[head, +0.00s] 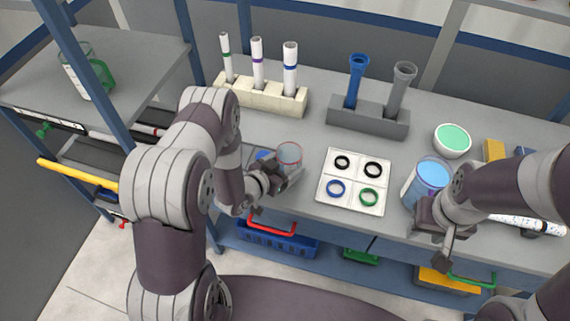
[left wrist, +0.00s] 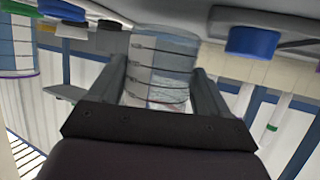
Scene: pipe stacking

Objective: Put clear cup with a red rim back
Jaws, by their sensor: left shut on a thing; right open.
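The clear cup with a red rim (head: 289,153) is upright near the table's front edge, left of the white ring tray. My left gripper (head: 284,178) is shut on its side. In the left wrist view the clear cup (left wrist: 160,68), with dark graduation lines, sits between the two fingers (left wrist: 160,85). I cannot tell whether its base touches the table. My right gripper (head: 440,218) is open, in front of a clear beaker of blue liquid (head: 431,174).
A blue round piece (head: 263,155) lies just left of the cup; it also shows in the left wrist view (left wrist: 252,40). The white tray (head: 354,181) holds several rings. A beige rack (head: 262,96) and a grey rack (head: 368,121) stand behind. A green bowl (head: 453,139) is at right.

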